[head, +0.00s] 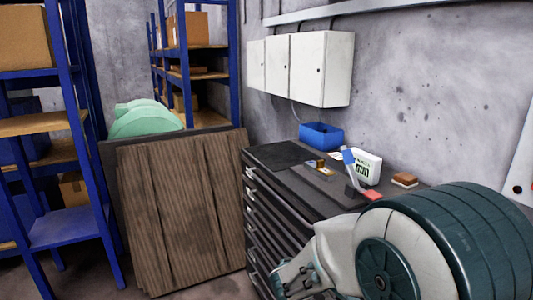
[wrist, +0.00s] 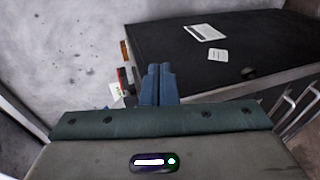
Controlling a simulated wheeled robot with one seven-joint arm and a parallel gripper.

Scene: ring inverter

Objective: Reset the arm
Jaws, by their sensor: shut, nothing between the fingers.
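My gripper (wrist: 159,84) shows in the wrist view with its two blue fingers shut together and nothing between them. It points toward the black top of a tool cabinet. In the head view my arm is folded at the lower right, in front of the tool cabinet (head: 258,236). The gripper's fingertips cannot be made out clearly in the head view.
On the cabinet are a blue bin (head: 321,136), a white box with green lettering (head: 366,167) and a small brown block (head: 404,179). White wall boxes (head: 322,69) hang above. Brown wooden panels (head: 180,215) lean left of the cabinet. Blue shelves (head: 75,130) stand further left.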

